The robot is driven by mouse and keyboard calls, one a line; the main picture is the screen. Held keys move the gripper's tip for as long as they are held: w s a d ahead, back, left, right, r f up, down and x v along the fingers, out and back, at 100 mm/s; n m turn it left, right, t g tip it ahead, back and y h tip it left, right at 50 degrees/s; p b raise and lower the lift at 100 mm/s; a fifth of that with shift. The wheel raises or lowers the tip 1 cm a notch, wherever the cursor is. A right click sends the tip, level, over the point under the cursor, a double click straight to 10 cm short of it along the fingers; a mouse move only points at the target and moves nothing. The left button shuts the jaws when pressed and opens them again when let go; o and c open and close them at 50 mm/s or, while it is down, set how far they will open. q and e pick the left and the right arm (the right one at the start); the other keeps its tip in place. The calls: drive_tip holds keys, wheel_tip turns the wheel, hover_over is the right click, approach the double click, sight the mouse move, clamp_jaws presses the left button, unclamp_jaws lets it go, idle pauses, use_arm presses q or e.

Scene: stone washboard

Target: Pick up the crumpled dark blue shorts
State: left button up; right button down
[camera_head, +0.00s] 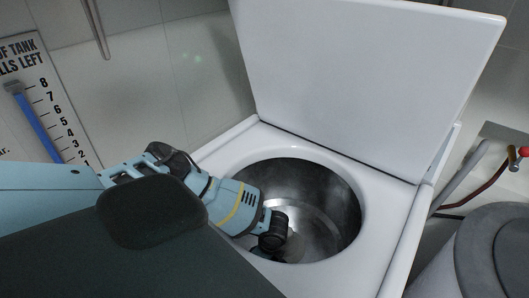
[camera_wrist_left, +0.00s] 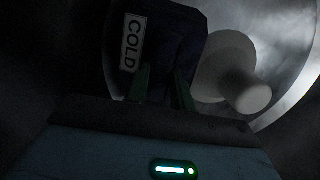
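The dark blue cloth (camera_wrist_left: 170,50), which looks like the shorts, is very dim in the left wrist view, at the top centre. A white label reading COLD is at its left edge. My left gripper (camera_wrist_left: 162,90) has its two fingers apart in front of the cloth, with dark blue showing between them. The dark hides whether they press on it. In the head view my left arm reaches down into the washer drum (camera_head: 345,205), where the fingertips and the shorts are hidden. My right gripper is not in view.
The white washer's lid (camera_head: 365,85) stands raised behind the round opening. A pale post (camera_wrist_left: 240,85) stands right of the cloth inside the drum. A grey bin-like lid (camera_head: 495,245) and red-handled tap (camera_head: 521,152) are at the right. A wall gauge (camera_head: 50,105) is at the left.

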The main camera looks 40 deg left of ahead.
use_arm(q)
clamp_jaws()
drive_tip(key=shift+r, duration=0.1)
